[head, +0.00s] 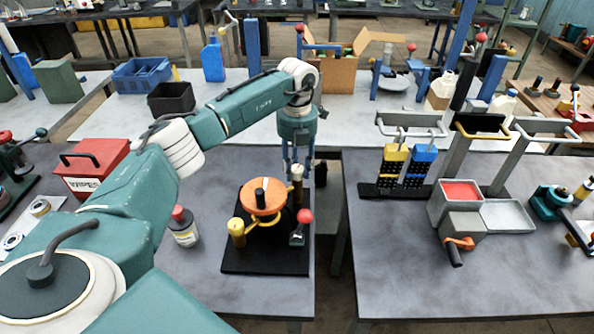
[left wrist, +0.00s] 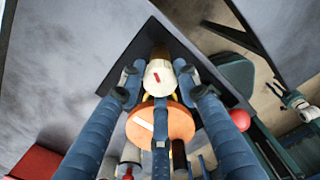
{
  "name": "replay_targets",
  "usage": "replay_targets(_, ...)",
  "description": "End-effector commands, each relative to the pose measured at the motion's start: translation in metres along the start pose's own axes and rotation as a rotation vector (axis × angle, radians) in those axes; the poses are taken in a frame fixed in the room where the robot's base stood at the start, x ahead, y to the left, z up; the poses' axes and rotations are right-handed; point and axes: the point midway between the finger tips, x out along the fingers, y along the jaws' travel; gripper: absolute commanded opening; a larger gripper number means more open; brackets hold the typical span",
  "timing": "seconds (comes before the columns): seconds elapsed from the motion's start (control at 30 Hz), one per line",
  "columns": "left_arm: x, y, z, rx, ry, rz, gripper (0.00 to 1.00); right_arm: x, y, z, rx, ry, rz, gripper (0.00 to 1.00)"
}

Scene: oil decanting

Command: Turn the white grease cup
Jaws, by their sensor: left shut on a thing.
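The white grease cup (left wrist: 159,74) has a red mark on its top and sits between the fingertips of my left gripper (left wrist: 161,84), which is shut on it. In the head view, my left gripper (head: 297,162) reaches down from above onto the cup (head: 297,173) at the back of a black base plate (head: 262,262). An orange disc (head: 270,203) with a dark knob stands on the same plate and shows below the cup in the left wrist view (left wrist: 150,128). My right gripper is not in view.
A yellow post (head: 237,232) and a red-knobbed lever (head: 305,217) stand on the plate near the cup. A red-capped bottle (head: 184,229) and a red wipes box (head: 92,168) are to the left. A gap separates this table from the right table (head: 400,270).

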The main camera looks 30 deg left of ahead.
Motion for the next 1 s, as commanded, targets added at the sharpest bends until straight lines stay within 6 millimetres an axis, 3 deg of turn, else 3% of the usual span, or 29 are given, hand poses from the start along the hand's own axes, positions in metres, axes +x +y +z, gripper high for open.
replay_targets(0.4, -0.0023, -0.0001, 0.0019, 0.195, -0.007, -0.002, 0.06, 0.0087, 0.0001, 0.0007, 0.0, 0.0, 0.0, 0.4)
replay_targets(0.93, -0.0031, 0.0, 0.0022, 0.222, -0.008, -0.001, 0.06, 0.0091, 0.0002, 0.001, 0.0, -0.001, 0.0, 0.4)
replay_targets(0.97, -0.0031, 0.0, 0.0023, 0.221, -0.008, -0.001, 0.34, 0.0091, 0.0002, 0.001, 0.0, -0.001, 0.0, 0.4)
replay_targets(1.0, -0.0031, 0.0, 0.0022, 0.221, -0.008, -0.002, 0.42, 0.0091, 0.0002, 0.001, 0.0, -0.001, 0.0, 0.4)
